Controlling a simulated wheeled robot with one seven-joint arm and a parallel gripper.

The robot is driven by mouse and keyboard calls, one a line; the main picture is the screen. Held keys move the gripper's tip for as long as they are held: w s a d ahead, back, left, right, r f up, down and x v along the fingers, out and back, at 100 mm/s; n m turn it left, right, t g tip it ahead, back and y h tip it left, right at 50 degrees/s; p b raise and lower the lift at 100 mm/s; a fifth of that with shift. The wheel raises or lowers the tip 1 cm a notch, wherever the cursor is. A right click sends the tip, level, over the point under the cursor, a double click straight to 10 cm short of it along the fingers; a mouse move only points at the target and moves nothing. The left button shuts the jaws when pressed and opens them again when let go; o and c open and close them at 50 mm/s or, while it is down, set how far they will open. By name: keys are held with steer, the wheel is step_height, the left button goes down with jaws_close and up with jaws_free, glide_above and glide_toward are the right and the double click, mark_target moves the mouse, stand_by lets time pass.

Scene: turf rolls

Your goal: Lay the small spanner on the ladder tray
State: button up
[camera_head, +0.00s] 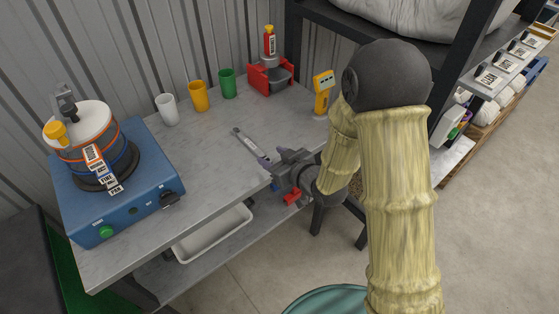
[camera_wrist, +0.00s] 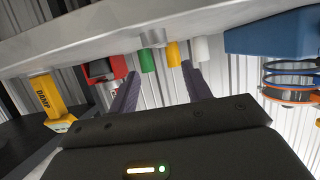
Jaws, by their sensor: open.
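A slim grey spanner-like tool (camera_head: 249,143) lies on the grey worktable, slanting from near the cups toward my gripper. My gripper (camera_head: 272,170) is open at the table's front edge, with its fingertips close to the near end of this tool. I cannot tell whether the tool's near end lies between the fingers. In the wrist view, which is upside down, the two dark fingers (camera_wrist: 160,85) stand apart with nothing clearly held. A small silvery shape shows beyond them against the table. I cannot pick out the ladder tray with certainty.
The worktable (camera_head: 220,175) holds white, orange (camera_head: 198,97) and green cups, a red stand (camera_head: 268,77), a yellow meter (camera_head: 322,92) and a blue machine (camera_head: 115,200). A white tray (camera_head: 213,233) sits below the tabletop. Shelving stands at right. The table's middle is mostly clear.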

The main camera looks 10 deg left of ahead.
steer(key=shift+v, duration=1.15)
steer(key=d+m+g+h, duration=0.1)
steer(key=d+m+h, duration=0.55)
steer(key=d, duration=0.95)
steer(key=s+d+r+m+g+h, duration=0.3)
steer(key=s+d, duration=0.6)
steer(key=s, duration=0.3)
steer(key=shift+s+d+g+h, duration=0.2)
steer(key=shift+g+h, duration=0.45)
steer(key=shift+g, duration=0.55)
steer(key=shift+o, duration=0.4)
